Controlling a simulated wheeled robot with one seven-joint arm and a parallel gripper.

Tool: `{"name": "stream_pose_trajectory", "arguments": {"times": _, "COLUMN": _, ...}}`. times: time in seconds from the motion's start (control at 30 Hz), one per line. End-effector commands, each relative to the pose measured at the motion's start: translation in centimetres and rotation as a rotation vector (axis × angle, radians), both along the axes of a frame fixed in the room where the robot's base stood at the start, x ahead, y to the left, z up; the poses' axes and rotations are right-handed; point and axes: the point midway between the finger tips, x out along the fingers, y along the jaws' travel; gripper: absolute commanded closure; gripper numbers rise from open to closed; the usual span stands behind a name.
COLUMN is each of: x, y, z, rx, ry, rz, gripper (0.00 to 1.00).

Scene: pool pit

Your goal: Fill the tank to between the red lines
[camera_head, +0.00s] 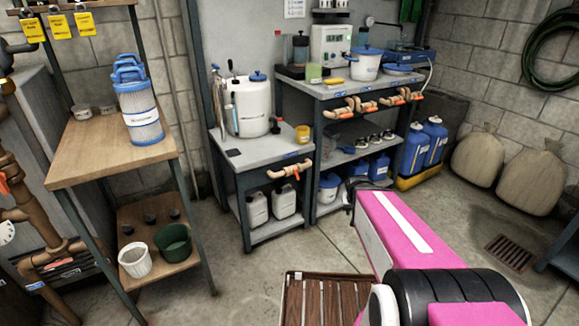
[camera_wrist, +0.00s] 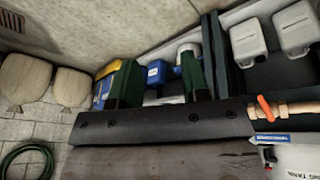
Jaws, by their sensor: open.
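The white tank (camera_head: 252,105) with a blue lid stands upright on the grey middle bench. A clear upright tube (camera_head: 231,108) is at its left side; I cannot make out red lines or a liquid level. A copper pipe with an orange valve handle (camera_head: 291,170) sticks out of the bench front below the tank. In the wrist view, which looks upside down, the orange handle (camera_wrist: 265,107) and part of the white tank (camera_wrist: 300,158) show at the right. My gripper (camera_wrist: 160,82) is open and empty, with green fingers apart. In the head view my pink arm mostly hides it.
The right bench (camera_head: 335,91) has more pipes with orange handles (camera_head: 352,105) and a white, blue-lidded pot (camera_head: 367,65). A wooden table (camera_head: 100,150) with a filter cartridge (camera_head: 138,110) stands left. A slatted wooden mat (camera_head: 322,300) and a drain (camera_head: 509,252) are on the floor.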

Motion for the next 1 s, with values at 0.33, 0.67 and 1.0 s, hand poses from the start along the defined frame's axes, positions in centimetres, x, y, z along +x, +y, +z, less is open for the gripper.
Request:
{"name": "stream_pose_trajectory", "arguments": {"times": 0.33, "x": 11.6, "y": 2.9, "z": -1.8, "rx": -0.074, "ry": -0.530, "rz": 0.177, "gripper": 0.57}}
{"name": "stream_pose_trajectory", "arguments": {"times": 0.67, "x": 17.2, "y": 10.7, "z": -2.0, "rx": 0.036, "ry": -0.990, "rz": 0.483, "gripper": 0.57}}
{"name": "stream_pose_trajectory", "arguments": {"times": 1.0, "x": 16.6, "y": 17.0, "z": -2.5, "rx": 0.215, "ry": -1.232, "rz": 0.732, "gripper": 0.57}}
